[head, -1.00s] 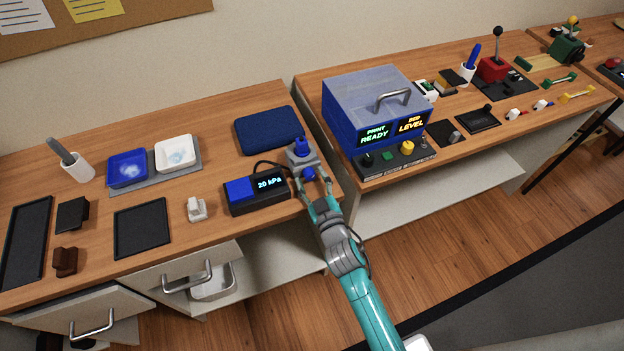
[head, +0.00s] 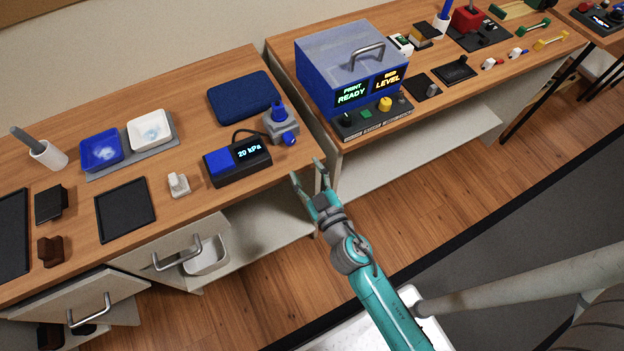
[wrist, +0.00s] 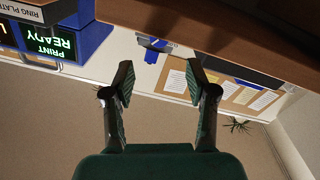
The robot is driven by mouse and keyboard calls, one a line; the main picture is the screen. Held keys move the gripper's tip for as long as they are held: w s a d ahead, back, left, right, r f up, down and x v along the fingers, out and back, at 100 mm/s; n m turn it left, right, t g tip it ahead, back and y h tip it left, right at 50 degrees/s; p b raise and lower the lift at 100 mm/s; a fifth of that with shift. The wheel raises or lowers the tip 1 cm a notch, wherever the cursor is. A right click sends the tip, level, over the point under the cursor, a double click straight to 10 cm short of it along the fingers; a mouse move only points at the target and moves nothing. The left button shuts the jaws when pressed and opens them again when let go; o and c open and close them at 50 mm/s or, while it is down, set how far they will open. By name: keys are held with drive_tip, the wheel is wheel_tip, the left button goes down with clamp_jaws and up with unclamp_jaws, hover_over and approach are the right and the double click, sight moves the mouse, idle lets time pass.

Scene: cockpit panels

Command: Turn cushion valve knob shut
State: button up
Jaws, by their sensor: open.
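The cushion valve is a grey block (head: 281,128) near the front right corner of the left table, with a blue upright part on top. A round blue knob (head: 290,138) shows on its front side. A blue cushion (head: 243,97) lies behind it. A blue and black gauge box (head: 237,161) reading 20 kPa stands to its left. My gripper (head: 307,170) is open and empty, in front of the table edge and apart from the knob. In the wrist view its fingers (wrist: 159,75) are spread; a small blue and grey shape beyond them may be the valve.
A blue printer box (head: 318,85) with lit screens stands on the right table, across a narrow gap. A partly open drawer (head: 178,252) sticks out below the left table. A white block (head: 178,185) and black tray (head: 126,209) lie left of the gauge.

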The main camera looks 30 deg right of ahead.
drive_tip(key=shift+s, duration=1.3)
drive_tip(key=shift+a, duration=0.15)
